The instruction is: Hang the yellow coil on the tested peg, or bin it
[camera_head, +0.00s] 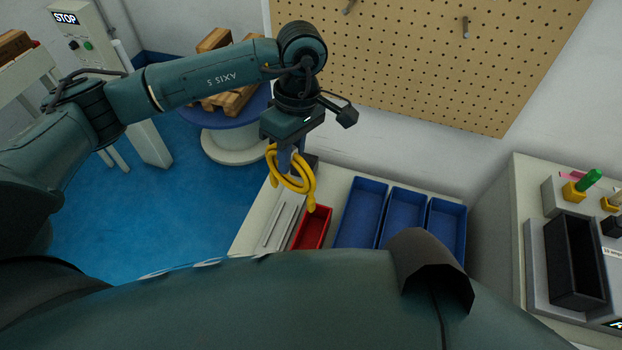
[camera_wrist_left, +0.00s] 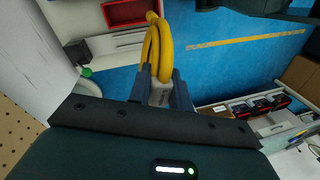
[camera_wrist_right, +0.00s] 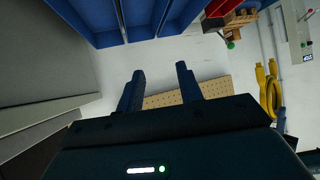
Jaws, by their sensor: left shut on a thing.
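The yellow coil (camera_head: 307,190) is held in my left gripper (camera_head: 290,170) and hangs in the air above the left part of the bench. In the left wrist view the coil (camera_wrist_left: 152,48) stands out beyond the two fingers, which close on a pale piece of it. The coil (camera_wrist_right: 272,92) also shows at the right of the right wrist view. My right gripper (camera_wrist_right: 161,75) has its fingers apart with nothing between them. Two pegs, one (camera_head: 465,28) and another (camera_head: 348,6), stick out of the pegboard (camera_head: 420,65); no label on them shows.
A red bin (camera_head: 328,212) stands on the bench below the coil, beside several blue bins (camera_head: 378,186). A grey stand (camera_head: 535,240) with a black tray is at the right. Behind my left arm is a round blue-topped table (camera_head: 215,118) with wooden pieces.

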